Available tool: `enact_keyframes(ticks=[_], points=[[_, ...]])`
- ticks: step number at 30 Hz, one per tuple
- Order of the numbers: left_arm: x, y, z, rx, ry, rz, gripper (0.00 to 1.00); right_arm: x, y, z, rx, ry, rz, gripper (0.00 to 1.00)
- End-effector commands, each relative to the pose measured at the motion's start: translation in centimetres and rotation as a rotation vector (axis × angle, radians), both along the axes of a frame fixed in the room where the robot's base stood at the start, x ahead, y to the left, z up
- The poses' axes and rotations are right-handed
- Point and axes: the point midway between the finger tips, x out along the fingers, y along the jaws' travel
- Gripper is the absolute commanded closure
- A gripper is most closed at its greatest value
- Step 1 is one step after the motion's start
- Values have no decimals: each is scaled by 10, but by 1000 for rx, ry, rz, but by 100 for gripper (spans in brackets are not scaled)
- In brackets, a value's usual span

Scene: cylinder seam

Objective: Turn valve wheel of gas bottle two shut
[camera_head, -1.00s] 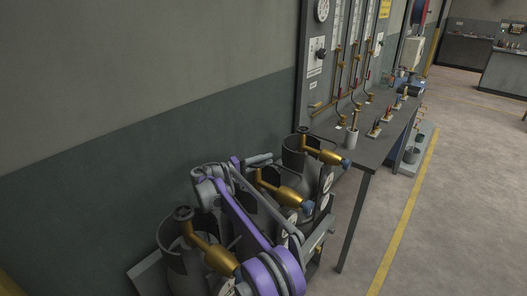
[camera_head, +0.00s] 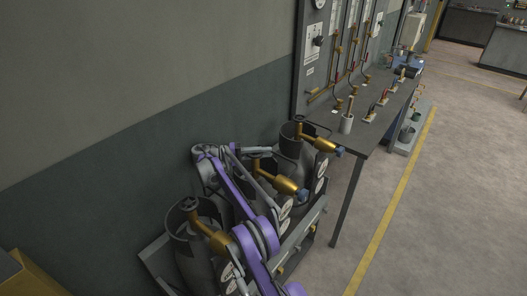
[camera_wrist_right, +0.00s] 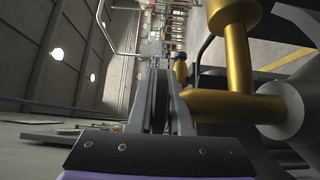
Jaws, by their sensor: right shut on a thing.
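Three dark gas bottles stand in a rack along the wall. The middle one, gas bottle two, has a brass valve body (camera_head: 283,186) with a blue end; brass pipework also fills the right of the wrist view (camera_wrist_right: 238,105). My right gripper (camera_head: 266,151) reaches over the middle bottle's top from the left. It is shut at the valve wheel there, and its fingers mostly hide the wheel. In the wrist view the fingers (camera_wrist_right: 160,100) lie close together beside the brass. My left gripper is not in view.
The near bottle's wheel (camera_head: 188,203) and the far bottle's brass valve (camera_head: 320,143) flank the middle one closely. My purple arm crosses above the near bottle. A workbench (camera_head: 355,138) with small fittings stands beyond. The floor right of the yellow line is clear.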

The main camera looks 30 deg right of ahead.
Motion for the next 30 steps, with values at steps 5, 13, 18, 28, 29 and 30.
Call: enact_keyframes(ticks=[5,13,18,28,29,30], points=[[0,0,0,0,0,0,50,0,0,0,-1,0,2,100],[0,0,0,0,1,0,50,0,0,0,-1,0,1,52],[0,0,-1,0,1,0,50,0,0,0,-1,0,1,52],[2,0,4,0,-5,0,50,0,0,37,-2,-1,1,52],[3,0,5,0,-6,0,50,1,0,43,-2,-1,1,52],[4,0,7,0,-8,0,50,1,0,52,-3,-2,2,44]])
